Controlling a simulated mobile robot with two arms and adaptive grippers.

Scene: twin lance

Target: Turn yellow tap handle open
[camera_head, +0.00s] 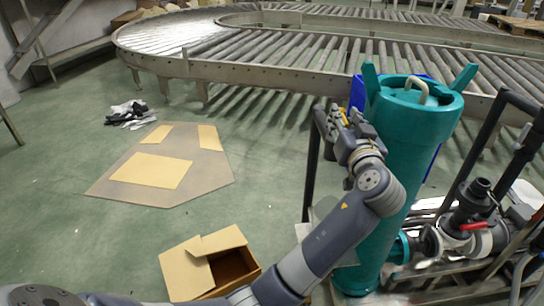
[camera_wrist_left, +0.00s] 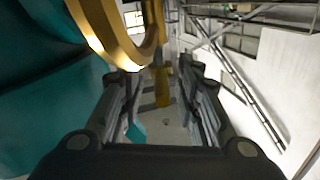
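The yellow tap handle (camera_wrist_left: 161,88) shows in the left wrist view, ahead of the gripper between its two fingers. A curved brass-yellow pipe (camera_wrist_left: 112,38) is at upper left, near the handle. In the head view only a small yellow bit (camera_head: 345,117) shows beside the teal cylinder (camera_head: 405,135); the rest is hidden by my gripper. My left gripper (camera_head: 334,122) is at the cylinder's upper left side. In the wrist view its fingers (camera_wrist_left: 158,95) are apart, with gaps beside the handle; contact is not clear. My right gripper is not in view.
A dark pipe assembly with a red lever (camera_head: 473,227) stands right of the cylinder. A roller conveyor (camera_head: 300,75) runs behind. An open cardboard box (camera_head: 205,268) and flat cardboard (camera_head: 165,165) lie on the green floor at left, which is otherwise mostly clear.

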